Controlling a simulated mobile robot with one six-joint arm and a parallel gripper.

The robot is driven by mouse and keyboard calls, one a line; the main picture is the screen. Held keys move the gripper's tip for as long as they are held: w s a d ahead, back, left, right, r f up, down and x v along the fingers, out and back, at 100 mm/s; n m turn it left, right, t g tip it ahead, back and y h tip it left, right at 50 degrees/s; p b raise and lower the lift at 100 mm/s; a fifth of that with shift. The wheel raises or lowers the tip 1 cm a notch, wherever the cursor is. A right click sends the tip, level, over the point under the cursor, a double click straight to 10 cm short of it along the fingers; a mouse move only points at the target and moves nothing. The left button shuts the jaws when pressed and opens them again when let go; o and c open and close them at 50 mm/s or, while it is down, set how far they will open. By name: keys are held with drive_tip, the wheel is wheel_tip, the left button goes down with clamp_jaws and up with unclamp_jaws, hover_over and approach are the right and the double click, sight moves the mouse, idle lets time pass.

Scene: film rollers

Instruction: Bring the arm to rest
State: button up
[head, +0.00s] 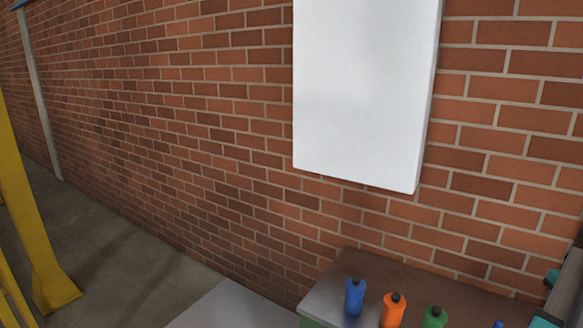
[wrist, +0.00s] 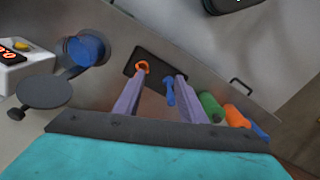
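My gripper (wrist: 160,84) shows in the wrist view with its two purple fingers spread apart. Nothing is held between them. Below the fingertips lies a dark plate (wrist: 155,72) with an orange ring (wrist: 142,67) and a small blue object (wrist: 169,90) close to the right finger. I cannot tell how far the fingertips are above them. In the head view the fingers are out of sight; only a teal part, likely of my arm, shows at the right edge.
A bench (head: 325,296) carries a blue bottle (head: 355,297), an orange bottle (head: 393,311) and a green bottle (head: 434,318). The wrist view shows a blue cup (wrist: 86,48), a grey disc (wrist: 45,91) and a white display box (wrist: 22,62). A white panel (head: 365,90) hangs on the brick wall.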

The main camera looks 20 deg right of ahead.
drive_tip(key=w+a+f+n, duration=0.1)
drive_tip(key=w+a+f, duration=0.5)
drive_tip(key=w+a, duration=0.3)
drive_tip(key=w+a+f+n, duration=0.1)
drive_tip(key=w+a+f, duration=0.4)
drive_tip(key=w+a, duration=0.4)
drive_tip(key=w+a+f+n, duration=0.1)
drive_tip(key=w+a+f, duration=0.5)
drive_tip(key=w+a, duration=0.3)
drive_tip(key=a+f+n, duration=0.1)
drive_tip(key=a+f, duration=0.3)
drive_tip(key=a, duration=0.9)
drive_tip(key=a+f+n, duration=0.1)
drive_tip(key=a+f, duration=0.4)
drive_tip(key=a, duration=0.8)
drive_tip(key=a+f+n, duration=0.1)
drive_tip(key=a+f, duration=0.3)
drive_tip(key=a, duration=0.9)
drive_tip(key=s+f+g+b, duration=0.3)
drive_tip(key=s+f+b, duration=0.3)
drive_tip(key=s+f, duration=0.6)
drive_tip(key=s+f+g+b, duration=0.2)
drive_tip(key=s+f+b, duration=0.5)
drive_tip(key=s+f, duration=0.6)
drive_tip(key=shift+s+f+g, duration=0.25)
drive_tip(key=shift+f+g, duration=0.15)
drive_tip(key=shift+f, duration=3.1)
